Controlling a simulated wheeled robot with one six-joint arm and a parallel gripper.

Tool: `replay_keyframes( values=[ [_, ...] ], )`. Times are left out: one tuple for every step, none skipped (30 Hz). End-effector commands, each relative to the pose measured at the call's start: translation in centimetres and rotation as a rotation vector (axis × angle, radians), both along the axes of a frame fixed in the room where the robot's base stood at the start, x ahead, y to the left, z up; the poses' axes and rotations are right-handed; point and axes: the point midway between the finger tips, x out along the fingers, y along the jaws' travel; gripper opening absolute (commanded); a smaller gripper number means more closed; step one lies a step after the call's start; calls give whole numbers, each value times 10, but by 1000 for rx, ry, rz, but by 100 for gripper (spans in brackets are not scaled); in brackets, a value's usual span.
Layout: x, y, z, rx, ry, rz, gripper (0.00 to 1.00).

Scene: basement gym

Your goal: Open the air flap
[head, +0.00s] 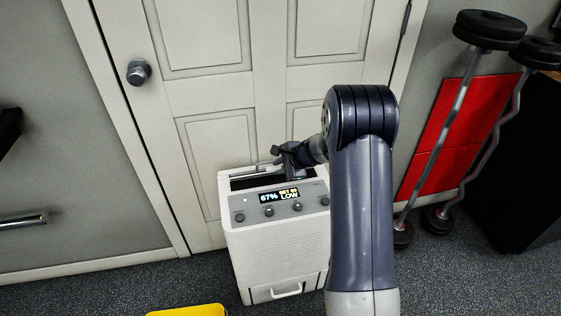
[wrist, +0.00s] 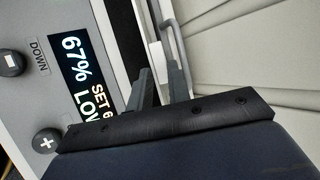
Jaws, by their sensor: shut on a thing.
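The air flap (head: 248,171) is a pale strip at the back of the top of a white dehumidifier-like unit (head: 270,248). A dark slot lies in front of it. My gripper (head: 279,159) reaches in from the right at the flap's right part. In the wrist view the two dark fingers (wrist: 162,84) are shut on the flap's white edge (wrist: 156,55), one on each side. A grey bar runs along the flap beside the fingers. How far the flap is tilted I cannot tell. My arm hides the unit's right side.
The unit's control panel (head: 283,204) has several knobs and a display reading 67% and LOW. A white door (head: 212,90) stands close behind the unit. Curl bars with dark weights (head: 488,30) lean at the right. A yellow object (head: 187,311) lies at the front.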

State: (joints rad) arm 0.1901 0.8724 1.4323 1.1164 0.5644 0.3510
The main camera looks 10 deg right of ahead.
Motion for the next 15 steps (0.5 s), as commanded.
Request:
replay_keyframes(
  values=[
    [1, 0, 3, -1, 1, 0, 0],
    [1, 0, 2, -1, 2, -1, 0],
    [1, 0, 2, -1, 3, 0, 0],
    [1, 0, 1, -1, 3, 0, 0],
    [1, 0, 1, -1, 3, 0, 0],
    [1, 0, 1, -1, 3, 0, 0],
    [1, 0, 1, -1, 3, 0, 0],
    [1, 0, 1, -1, 3, 0, 0],
    [1, 0, 1, -1, 2, 0, 0],
    [1, 0, 1, -1, 2, 0, 0],
    [1, 0, 1, -1, 2, 0, 0],
    [1, 0, 1, -1, 2, 0, 20],
    [1, 0, 1, -1, 2, 0, 22],
    [1, 0, 1, -1, 2, 0, 24],
    [1, 0, 1, -1, 3, 0, 28]
  ],
)
